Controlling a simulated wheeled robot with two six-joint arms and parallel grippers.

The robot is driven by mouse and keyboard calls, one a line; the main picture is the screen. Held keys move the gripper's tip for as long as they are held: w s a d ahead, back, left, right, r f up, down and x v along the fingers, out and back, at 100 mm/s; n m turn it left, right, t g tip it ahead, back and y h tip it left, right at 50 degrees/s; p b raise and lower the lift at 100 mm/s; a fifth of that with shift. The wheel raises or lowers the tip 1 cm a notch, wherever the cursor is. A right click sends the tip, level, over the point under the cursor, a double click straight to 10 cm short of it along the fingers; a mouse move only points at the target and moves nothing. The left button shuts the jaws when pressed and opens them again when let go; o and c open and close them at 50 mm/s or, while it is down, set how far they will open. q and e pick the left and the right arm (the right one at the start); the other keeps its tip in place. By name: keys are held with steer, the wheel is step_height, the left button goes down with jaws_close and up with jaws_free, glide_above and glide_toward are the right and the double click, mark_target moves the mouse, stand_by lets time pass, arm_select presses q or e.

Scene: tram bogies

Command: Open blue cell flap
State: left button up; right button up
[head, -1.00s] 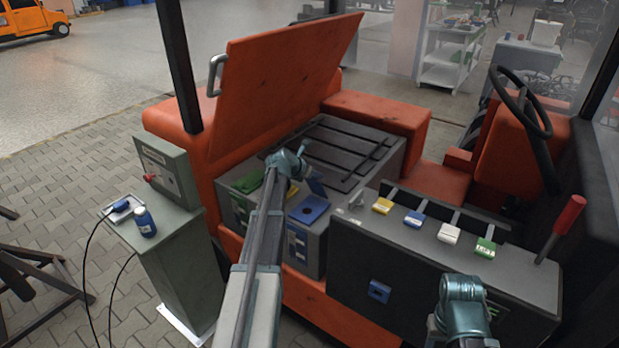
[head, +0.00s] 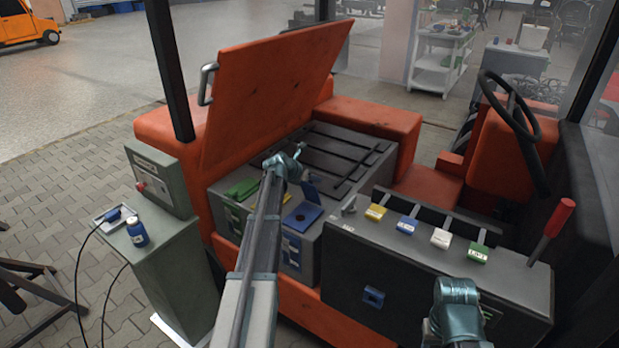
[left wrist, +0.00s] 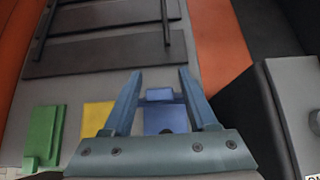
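The blue cell flap (head: 302,217) lies on the front edge of the grey battery box, beside a yellow flap (head: 287,197) and a green flap (head: 243,189). In the left wrist view the blue flap (left wrist: 165,123) shows with a dark round spot and a small blue tab (left wrist: 160,94) at its far edge. My left gripper (left wrist: 155,78) is open and empty; its fingers appear either side of the tab in that view. Contact cannot be told. My right gripper (head: 457,292) is at the lower right, its fingers not distinguishable.
The raised orange hood (head: 270,95) stands behind the box. A dark panel (head: 400,275) with small coloured blocks is at the right, with a red-handled lever (head: 552,228). A grey pedestal (head: 165,265) with a blue bottle (head: 137,233) stands at the left.

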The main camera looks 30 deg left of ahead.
arm_select(q)
steer(key=shift+o, duration=0.3)
steer(key=shift+s, duration=0.1)
steer(key=p+v, duration=0.8)
steer(key=v, duration=0.5)
steer(key=shift+s+r+p, duration=0.25)
steer(key=shift+p, duration=0.1)
